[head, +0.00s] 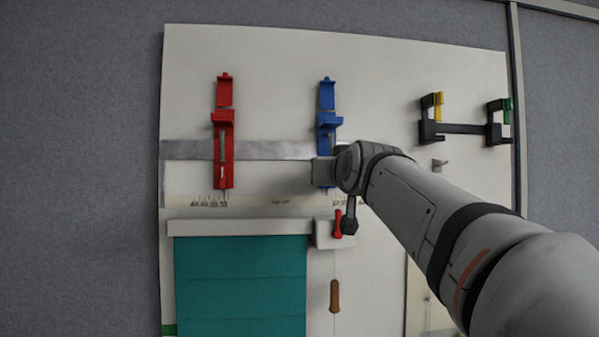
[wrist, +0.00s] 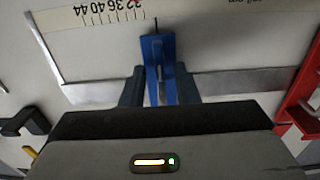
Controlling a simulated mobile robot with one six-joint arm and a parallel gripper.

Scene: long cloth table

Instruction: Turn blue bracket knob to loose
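The blue bracket (head: 327,95) is upright on the white board, crossing a grey metal strip. My gripper (head: 322,172) is in front of its lower part and hides some of it. In the wrist view, which is turned over, the blue bracket (wrist: 158,50) stands between the two dark fingers of my gripper (wrist: 160,84). The fingers are apart, one on each side of the bracket. I cannot tell whether they touch it. A thin metal rod shows inside the bracket. I cannot make out its knob clearly; my gripper body covers part of the view.
A similar red bracket (head: 222,140) is to the left. A black mount with yellow and green parts (head: 465,129) is at the right. Below are a teal blind (head: 240,285), a small red lever (head: 338,224) and a hanging brown handle (head: 334,296). A number scale (wrist: 100,14) runs beside the strip.

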